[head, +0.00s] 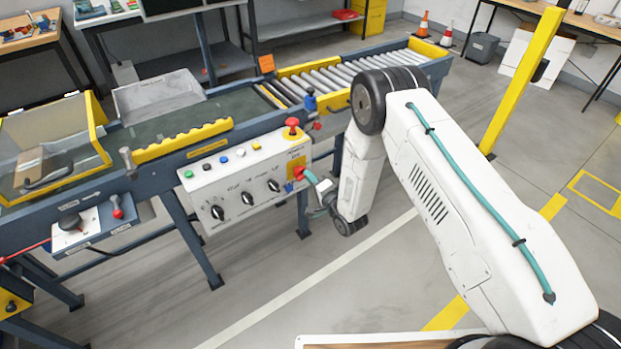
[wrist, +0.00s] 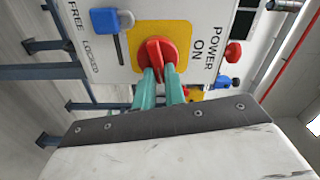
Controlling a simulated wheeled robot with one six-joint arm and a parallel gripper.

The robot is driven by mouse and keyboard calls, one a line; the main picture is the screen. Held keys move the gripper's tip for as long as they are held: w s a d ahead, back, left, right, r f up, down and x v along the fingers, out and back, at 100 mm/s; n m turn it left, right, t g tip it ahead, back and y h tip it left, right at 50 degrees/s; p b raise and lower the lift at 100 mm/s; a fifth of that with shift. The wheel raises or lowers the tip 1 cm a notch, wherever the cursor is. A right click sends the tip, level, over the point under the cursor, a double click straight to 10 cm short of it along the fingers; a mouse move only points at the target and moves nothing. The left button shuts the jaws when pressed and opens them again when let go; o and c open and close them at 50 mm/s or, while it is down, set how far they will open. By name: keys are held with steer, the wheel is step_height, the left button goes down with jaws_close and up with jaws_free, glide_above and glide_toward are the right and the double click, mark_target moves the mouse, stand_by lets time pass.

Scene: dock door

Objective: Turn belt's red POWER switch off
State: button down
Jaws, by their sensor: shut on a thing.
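The red POWER switch (wrist: 157,52) is a round knob on a yellow plate (wrist: 183,33) on the control panel's end. The words POWER and ON are printed beside it. In the head view the red switch (head: 298,172) is at the right end of the white control box (head: 235,196), partly hidden by my gripper. My gripper (wrist: 160,76) has its teal fingers shut on the switch's raised grip. In the head view my gripper (head: 306,176) reaches the panel from the right. The fingers hide part of the grip.
A blue lever (wrist: 110,20) marked FREE and LOCKED sits close to the switch. A red mushroom button (head: 292,123) stands on top of the box. Black knobs (head: 247,198) and coloured buttons line the panel. The roller conveyor (head: 330,80) runs behind. Floor is clear in front.

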steer(key=shift+f+m, duration=0.2)
steer(key=shift+m, duration=1)
steer(key=c, duration=1.5)
jaws_free()
steer(key=shift+o, duration=0.2)
steer(key=v, duration=0.8)
steer(key=shift+w, duration=0.1)
